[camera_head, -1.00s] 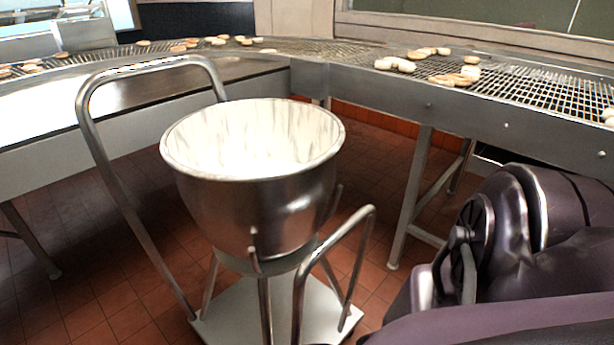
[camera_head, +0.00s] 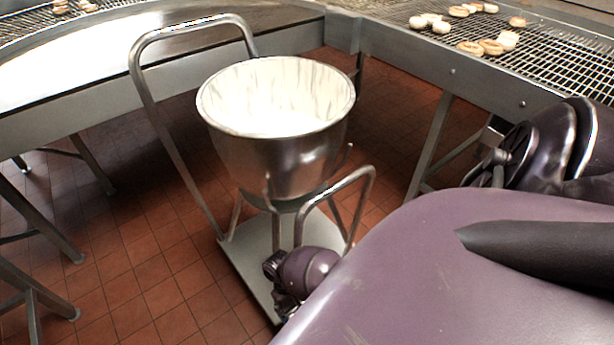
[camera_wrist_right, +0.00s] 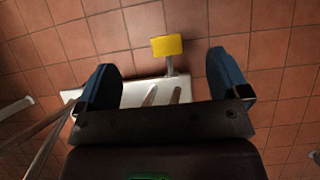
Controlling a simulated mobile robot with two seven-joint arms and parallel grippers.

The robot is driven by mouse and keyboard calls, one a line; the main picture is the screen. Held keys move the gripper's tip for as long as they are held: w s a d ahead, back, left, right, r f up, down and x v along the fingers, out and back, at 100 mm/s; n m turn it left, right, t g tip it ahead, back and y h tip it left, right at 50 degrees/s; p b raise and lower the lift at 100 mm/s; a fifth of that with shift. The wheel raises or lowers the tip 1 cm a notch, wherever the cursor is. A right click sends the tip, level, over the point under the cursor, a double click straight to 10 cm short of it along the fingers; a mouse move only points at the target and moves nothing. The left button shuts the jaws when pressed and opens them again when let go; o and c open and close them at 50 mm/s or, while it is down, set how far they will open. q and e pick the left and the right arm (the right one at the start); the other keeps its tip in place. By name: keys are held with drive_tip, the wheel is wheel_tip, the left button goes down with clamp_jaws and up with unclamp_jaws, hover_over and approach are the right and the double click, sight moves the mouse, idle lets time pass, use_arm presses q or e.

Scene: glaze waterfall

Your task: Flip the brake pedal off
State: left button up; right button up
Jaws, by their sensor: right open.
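The yellow brake pedal (camera_wrist_right: 167,45) shows in the right wrist view, sticking out on a short metal stem from the edge of the cart's pale base plate (camera_wrist_right: 150,91). My right gripper (camera_wrist_right: 161,62) is open, with its two blue fingers apart and the pedal between them in the picture, nearer the tips. I see no contact with it. In the head view my right wrist is low beside the cart's base plate (camera_head: 247,252), and my arm hides much of that side; the pedal is not visible there. My left gripper is not in view.
The cart carries a large steel bowl (camera_head: 275,150) with white contents, and has a tall tube handle (camera_head: 165,125) and a lower tube rail (camera_head: 340,185). A conveyor (camera_head: 450,70) with pastries runs behind. Red tiled floor (camera_head: 130,250) is clear left of the cart.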

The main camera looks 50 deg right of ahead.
wheel_tip(320, 180, up, 3)
drive_tip(key=shift+r+p, duration=0.2)
drive_tip(key=shift+p, duration=0.45)
drive_tip(key=shift+s+f, duration=0.1)
